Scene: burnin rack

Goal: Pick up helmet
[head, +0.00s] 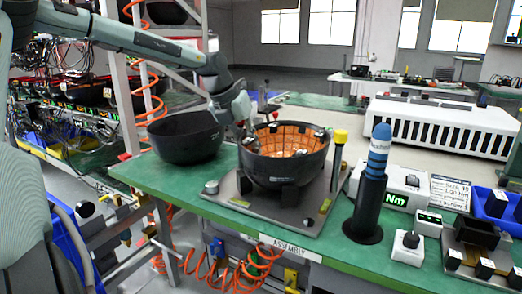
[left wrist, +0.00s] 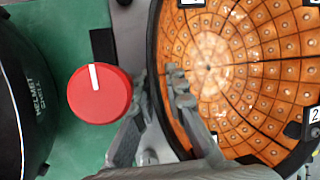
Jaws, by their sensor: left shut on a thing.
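The orange-lined helmet (head: 285,170) is a dark bowl, open side up, on a grey fixture plate on the green bench. Its orange tiled inside fills the right of the left wrist view (left wrist: 235,80). My left gripper (head: 246,138) is at the helmet's left rim. In the left wrist view its fingers (left wrist: 165,90) straddle the rim, one outside and one inside, shut on it. The helmet still appears seated on the fixture. A second dark bowl (head: 185,140), lettered "HELMET SHELL" in the left wrist view (left wrist: 22,100), sits to the left. My right gripper is not in view.
A red knob (left wrist: 99,93) stands between the two bowls. Right of the helmet are a blue-topped tool in a black stand (head: 370,205), an "Nm" box (head: 395,200) and a blue bin (head: 498,212). A white slotted unit (head: 440,125) is behind. A wire rack stands left.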

